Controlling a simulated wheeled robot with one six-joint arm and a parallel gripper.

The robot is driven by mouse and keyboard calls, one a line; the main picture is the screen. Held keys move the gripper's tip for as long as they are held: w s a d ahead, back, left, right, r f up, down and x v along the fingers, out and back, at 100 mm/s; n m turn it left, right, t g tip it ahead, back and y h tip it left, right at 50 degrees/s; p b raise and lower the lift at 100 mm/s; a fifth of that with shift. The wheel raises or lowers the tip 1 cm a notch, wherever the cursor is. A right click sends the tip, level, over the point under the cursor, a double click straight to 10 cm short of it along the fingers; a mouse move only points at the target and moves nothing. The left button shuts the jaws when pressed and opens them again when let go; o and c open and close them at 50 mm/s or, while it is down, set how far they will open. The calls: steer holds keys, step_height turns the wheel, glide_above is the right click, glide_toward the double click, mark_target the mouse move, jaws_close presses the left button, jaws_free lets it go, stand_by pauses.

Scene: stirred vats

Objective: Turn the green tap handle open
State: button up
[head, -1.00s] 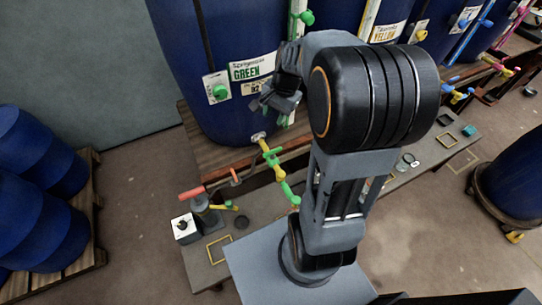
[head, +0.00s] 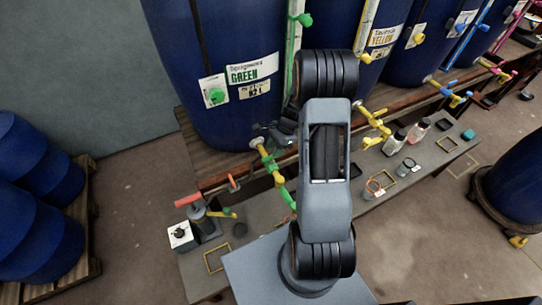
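The green tap (head: 276,172) comes out low on the front of the blue vat labelled GREEN (head: 215,120). It has a yellow body, and its green handle (head: 270,160) sits across it near the vat. A green spout section runs down from it. My gripper (head: 268,131) is dark and small in the head view, just above the tap and close to the vat wall. It looks apart from the handle, but depth is hard to judge. My arm hides part of the gripper, and its finger gap does not show clearly.
A yellow tap (head: 375,124) sticks out to the right of my arm. Below the vats, a grey bench (head: 240,262) holds a dark device with a red lever (head: 189,200), jars (head: 394,143) and yellow square frames. Blue drums (head: 35,215) stand at left.

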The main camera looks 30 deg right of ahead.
mark_target(271, 159)
steer(key=shift+x, duration=2.35)
jaws_close()
